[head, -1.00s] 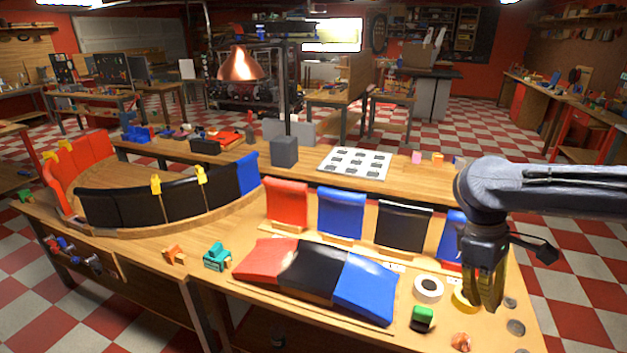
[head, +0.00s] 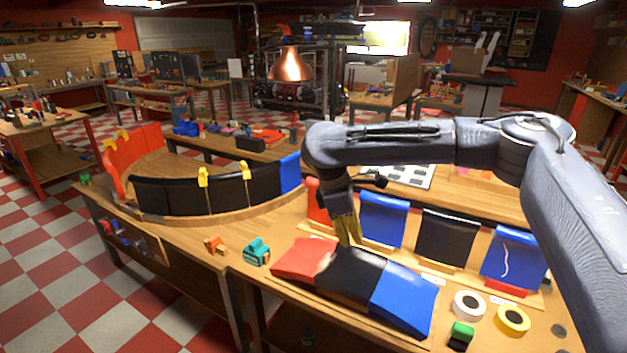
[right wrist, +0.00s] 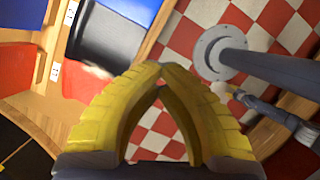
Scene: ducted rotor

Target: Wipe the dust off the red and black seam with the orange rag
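The red panel (head: 302,259) and the black panel (head: 352,275) lie side by side on the front of the bench, with a blue panel (head: 403,299) on the right. A pale dusty patch (head: 325,262) shows where red meets black. My right gripper (head: 347,243) points down just above the black panel, close to the seam; I cannot tell if it touches. In the right wrist view its yellow fingertips (right wrist: 160,68) meet, with no rag visible between them. My left gripper is out of view.
Upright blue (head: 383,219) and black (head: 447,236) pads stand behind the panels. White tape (head: 469,304), yellow tape (head: 513,320) and a green block (head: 461,335) lie to the right. A teal clamp (head: 257,251) and an orange clamp (head: 214,245) sit to the left.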

